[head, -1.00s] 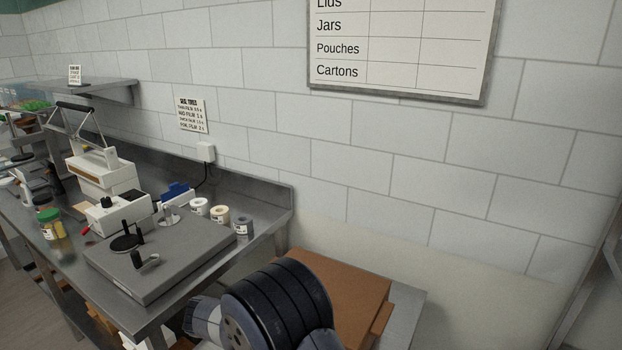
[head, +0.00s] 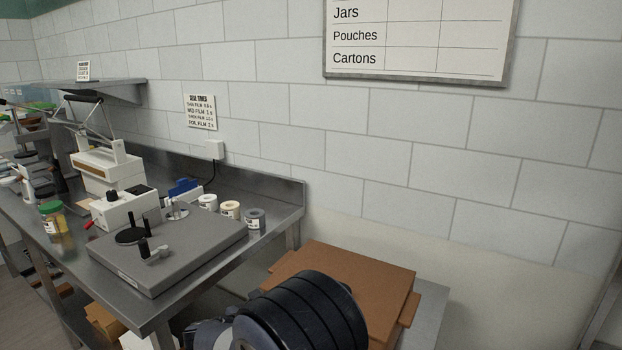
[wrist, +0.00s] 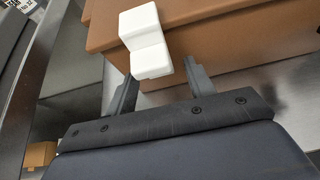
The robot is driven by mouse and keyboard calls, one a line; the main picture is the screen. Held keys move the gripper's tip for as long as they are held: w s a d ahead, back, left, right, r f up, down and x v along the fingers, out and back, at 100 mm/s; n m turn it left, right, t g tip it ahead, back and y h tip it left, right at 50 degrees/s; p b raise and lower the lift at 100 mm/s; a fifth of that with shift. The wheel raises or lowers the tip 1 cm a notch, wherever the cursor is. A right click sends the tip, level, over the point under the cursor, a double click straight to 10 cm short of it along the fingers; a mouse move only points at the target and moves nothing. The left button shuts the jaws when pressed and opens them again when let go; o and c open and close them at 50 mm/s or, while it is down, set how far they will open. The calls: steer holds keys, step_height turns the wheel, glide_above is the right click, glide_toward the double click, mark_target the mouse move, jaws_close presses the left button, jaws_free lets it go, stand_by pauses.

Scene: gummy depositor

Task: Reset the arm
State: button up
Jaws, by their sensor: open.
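My arm's dark rounded joint (head: 300,318) shows at the bottom middle of the head view, in front of a brown box; my gripper is out of sight there. In the wrist view my gripper (wrist: 160,69) is open, with two dark fingers apart. A white stepped block (wrist: 146,42) shows beyond and between the fingertips, against the side and top edge of the brown box (wrist: 225,40). I cannot tell whether the fingers touch the block.
The brown box (head: 350,278) sits on a low metal surface (head: 428,310) at the wall. To the left is a steel bench (head: 65,260) with a grey flat machine (head: 185,252), a white sealer (head: 108,168), several small rolls and a green-lidded jar (head: 52,218). A wall chart (head: 420,35) hangs above.

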steer(key=shift+f+t+b, duration=0.3)
steer(key=shift+f+b, duration=0.05)
steer(key=shift+b, duration=0.45)
steer(key=t+b, duration=0.1)
steer(key=b, duration=0.2)
steer(key=t+h+b, duration=0.1)
steer(key=b, duration=0.2)
steer(key=f+t+h+b, duration=0.1)
steer(key=b, duration=0.2)
steer(key=shift+s+a+t, duration=0.15)
steer(key=shift+s+t, duration=0.05)
steer(key=shift+t, duration=0.1)
steer(key=shift+h+b, duration=0.3)
steer(key=shift+r+t+b, duration=0.1)
steer(key=shift+t+b, duration=0.3)
steer(key=shift+b, duration=0.1)
steer(key=shift+r, duration=0.1)
